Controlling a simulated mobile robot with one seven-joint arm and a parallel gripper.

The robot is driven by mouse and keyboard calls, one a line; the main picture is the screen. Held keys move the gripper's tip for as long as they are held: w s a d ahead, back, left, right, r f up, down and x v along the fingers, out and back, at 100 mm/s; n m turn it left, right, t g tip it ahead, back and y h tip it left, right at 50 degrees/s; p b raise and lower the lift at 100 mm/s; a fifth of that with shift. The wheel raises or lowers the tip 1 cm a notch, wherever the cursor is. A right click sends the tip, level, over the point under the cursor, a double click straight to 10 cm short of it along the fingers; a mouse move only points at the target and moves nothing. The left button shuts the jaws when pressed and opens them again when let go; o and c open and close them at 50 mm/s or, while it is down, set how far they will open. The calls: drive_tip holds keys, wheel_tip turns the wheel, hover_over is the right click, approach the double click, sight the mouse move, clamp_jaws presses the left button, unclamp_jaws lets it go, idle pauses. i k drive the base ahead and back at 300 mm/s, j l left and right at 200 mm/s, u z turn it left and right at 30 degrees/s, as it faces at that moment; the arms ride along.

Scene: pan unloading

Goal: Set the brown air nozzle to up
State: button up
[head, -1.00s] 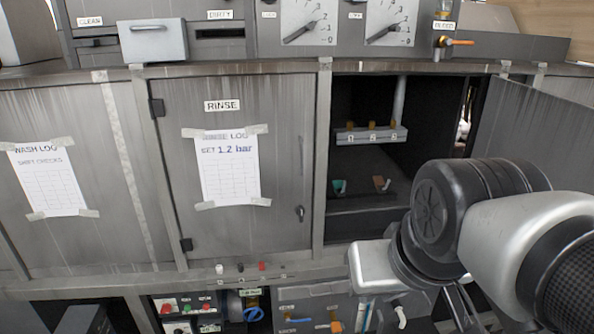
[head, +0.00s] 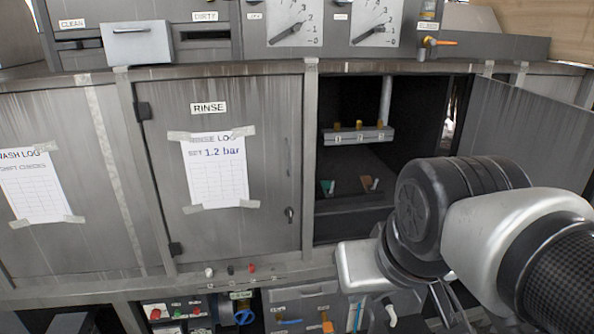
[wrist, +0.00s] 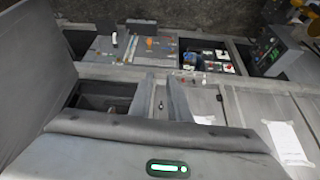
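A small brown piece with a pale tip (head: 367,183), which looks like the brown air nozzle, sits low inside the open dark compartment in the head view. A teal piece (head: 327,187) sits to its left. They are too small to tell clearly which way each points. My gripper shows in the wrist view (wrist: 161,82) with its two grey fingers apart and nothing visible between them. In the head view my gripper is mostly cut off at the bottom edge, below my arm, outside the compartment and low to the right of the nozzle.
A bar with several brass fittings (head: 358,135) hangs above the nozzles. The compartment's door (head: 525,125) stands open at the right. The RINSE door (head: 225,165) is closed at the left. Switch panels (head: 300,307) lie below the ledge.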

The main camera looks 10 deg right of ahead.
sight(368, 183)
drive_tip(key=i+j+z, duration=0.25)
drive_tip(key=i+j, duration=0.15)
drive_tip(key=i+j+z, duration=0.3)
drive_tip(key=i+j, duration=0.2)
